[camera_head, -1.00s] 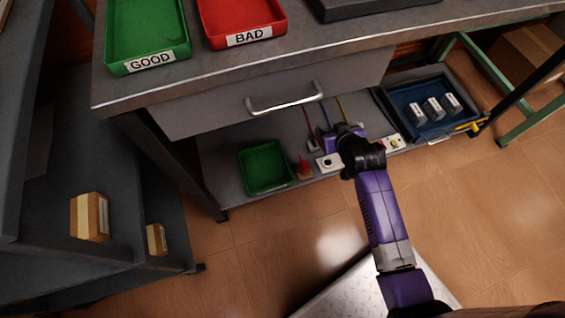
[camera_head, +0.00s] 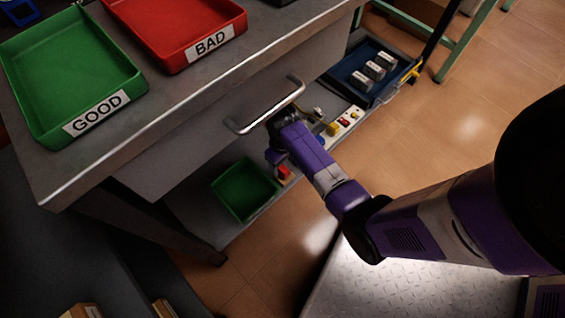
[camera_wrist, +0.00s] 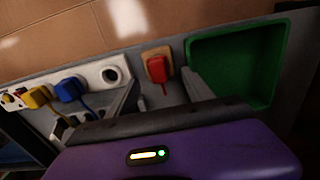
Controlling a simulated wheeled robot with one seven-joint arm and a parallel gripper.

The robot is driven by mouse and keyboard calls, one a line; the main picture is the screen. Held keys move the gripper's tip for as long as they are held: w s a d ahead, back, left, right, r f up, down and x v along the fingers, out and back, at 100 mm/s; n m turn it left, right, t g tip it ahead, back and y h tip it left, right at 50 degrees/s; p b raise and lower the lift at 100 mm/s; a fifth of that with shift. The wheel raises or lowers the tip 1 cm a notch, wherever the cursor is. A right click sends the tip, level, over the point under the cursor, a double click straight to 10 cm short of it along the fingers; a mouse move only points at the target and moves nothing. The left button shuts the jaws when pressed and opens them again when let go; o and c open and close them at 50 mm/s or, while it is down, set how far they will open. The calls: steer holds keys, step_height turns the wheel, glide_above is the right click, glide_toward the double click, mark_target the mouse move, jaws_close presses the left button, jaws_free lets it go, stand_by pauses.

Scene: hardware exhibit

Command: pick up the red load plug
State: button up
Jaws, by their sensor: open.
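In the head view the red plug (camera_head: 285,172) shows just right of the green tray, close to my gripper. My gripper (camera_wrist: 160,92) is open and empty in the wrist view, one finger on each side of the plug's line in the picture. The plug appears a little beyond the fingertips; I cannot tell whether anything touches. In the head view the fingers are mostly hidden behind the wrist.
A white socket strip (camera_wrist: 88,77) with a blue plug (camera_wrist: 70,89), a yellow plug (camera_wrist: 38,97) and an open socket lies left of the block. A green tray (camera_wrist: 275,100) stands close right. The drawer handle (camera_head: 262,107) and bench top overhang the shelf.

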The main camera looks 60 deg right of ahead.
mark_target(284, 169)
step_height(284, 169, down, 5)
steer(key=b, duration=0.3)
steer(key=shift+s+d+r, duration=0.1)
steer(key=shift+c, duration=0.2)
jaws_close()
steer(key=shift+r+p, duration=2.85)
steer(key=shift+r, duration=2.2)
